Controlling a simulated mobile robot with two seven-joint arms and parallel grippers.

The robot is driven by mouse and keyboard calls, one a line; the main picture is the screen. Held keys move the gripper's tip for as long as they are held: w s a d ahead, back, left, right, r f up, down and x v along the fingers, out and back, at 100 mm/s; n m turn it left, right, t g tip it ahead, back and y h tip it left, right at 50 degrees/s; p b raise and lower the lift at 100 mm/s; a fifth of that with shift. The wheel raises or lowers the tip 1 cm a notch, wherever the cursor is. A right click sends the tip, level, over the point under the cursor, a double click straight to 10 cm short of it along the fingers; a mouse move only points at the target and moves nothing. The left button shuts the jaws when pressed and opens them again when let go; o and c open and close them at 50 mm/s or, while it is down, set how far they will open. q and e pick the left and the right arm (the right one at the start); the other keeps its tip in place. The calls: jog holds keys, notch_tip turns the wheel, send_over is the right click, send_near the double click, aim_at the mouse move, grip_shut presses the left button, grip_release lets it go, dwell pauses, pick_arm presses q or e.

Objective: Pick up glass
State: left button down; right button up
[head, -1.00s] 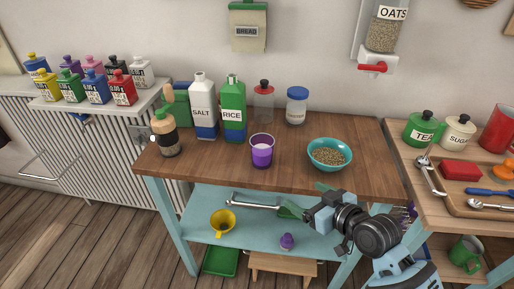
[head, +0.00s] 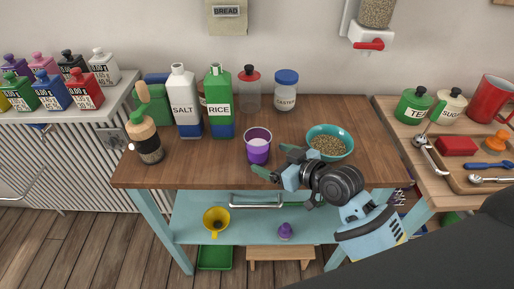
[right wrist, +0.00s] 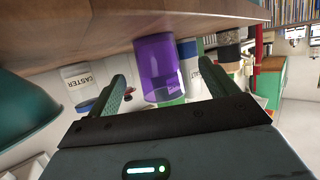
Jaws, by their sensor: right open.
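The purple glass (head: 257,150) stands upright on the wooden table top (head: 190,175), near its middle, with something whitish inside. My right gripper (head: 273,161) is open and empty, close to the right and near side of the glass, low over the table's front part. In the right wrist view the purple glass (right wrist: 155,65) shows tilted by the camera's roll, ahead of and between the two green fingers of my right gripper (right wrist: 166,85). I cannot tell whether any finger touches it. My left gripper is not in view.
A teal bowl of grains (head: 338,133) stands just right of the glass, behind my right gripper. Salt (head: 182,105) and rice (head: 218,108) containers, a red-lidded jar (head: 250,92) and a caster jar (head: 286,95) stand behind.

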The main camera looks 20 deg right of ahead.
aim_at(265, 153)
jog(key=shift+w+d+r+x, duration=0.1)
jog(key=shift+x, duration=1.6)
jog(key=shift+w+d+r+x, duration=0.1)
jog(key=shift+x, duration=1.6)
jog(key=c, duration=1.3)
